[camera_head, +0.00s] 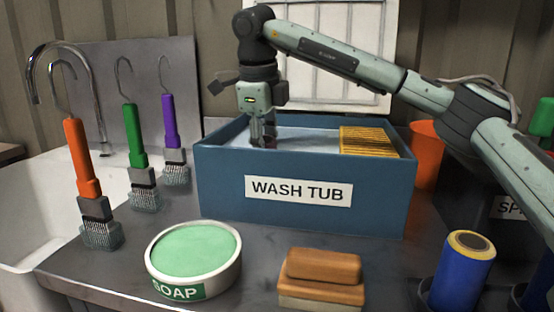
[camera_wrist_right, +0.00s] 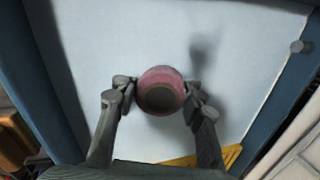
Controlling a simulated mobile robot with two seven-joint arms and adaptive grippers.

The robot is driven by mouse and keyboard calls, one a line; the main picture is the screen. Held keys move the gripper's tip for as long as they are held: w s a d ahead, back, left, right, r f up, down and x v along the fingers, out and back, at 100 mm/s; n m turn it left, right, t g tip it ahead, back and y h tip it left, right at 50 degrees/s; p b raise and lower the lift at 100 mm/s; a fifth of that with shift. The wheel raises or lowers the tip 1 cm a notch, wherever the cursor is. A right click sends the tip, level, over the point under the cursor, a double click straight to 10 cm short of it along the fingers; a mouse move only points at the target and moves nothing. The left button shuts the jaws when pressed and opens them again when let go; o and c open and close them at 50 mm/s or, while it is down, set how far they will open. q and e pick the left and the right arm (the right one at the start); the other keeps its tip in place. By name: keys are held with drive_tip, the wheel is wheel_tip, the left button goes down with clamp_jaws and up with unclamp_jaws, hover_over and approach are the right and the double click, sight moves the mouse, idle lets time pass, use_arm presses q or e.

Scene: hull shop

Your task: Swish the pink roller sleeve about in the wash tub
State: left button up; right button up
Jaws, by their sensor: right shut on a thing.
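The blue wash tub (camera_head: 380,200), with a "WASH TUB" label, stands in the middle of the bench with pale water (camera_head: 300,138) in it. My right gripper (camera_head: 262,143) reaches down into the tub at its left part. In the right wrist view its fingers close on both sides of the pink roller sleeve (camera_wrist_right: 160,82), seen end-on over the pale water. The sleeve is mostly hidden in the head view, and I cannot tell how deep it sits. My left gripper is not in view.
A yellow ribbed grid (camera_head: 368,142) lies at the tub's right end. Brushes with orange (camera_head: 80,158), green (camera_head: 133,135) and purple (camera_head: 169,122) handles stand at left. In front are a soap dish (camera_head: 195,252), a wooden brush (camera_head: 322,275) and a blue roller sleeve (camera_head: 462,272).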

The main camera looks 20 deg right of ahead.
drive_tip(key=shift+s+d, duration=0.25)
drive_tip(key=shift+d, duration=0.15)
drive_tip(key=shift+s+d+b, duration=0.3)
drive_tip(key=shift+s+d, duration=0.25)
drive_tip(key=shift+d, duration=0.2)
drive_tip(key=shift+s+d+b, duration=0.3)
drive_tip(key=shift+s+d, duration=0.2)
drive_tip(key=shift+d, duration=0.25)
drive_tip(key=shift+w+a+r+p, duration=0.1)
drive_tip(key=shift+w+a+p, duration=0.15)
drive_tip(key=shift+a+p, duration=0.15)
drive_tip(key=shift+w+a+p, duration=0.5)
drive_tip(key=shift+w+a, duration=0.15)
drive_tip(key=shift+a, duration=0.35)
drive_tip(key=shift+w+a, duration=0.4)
drive_tip(key=shift+a, duration=0.1)
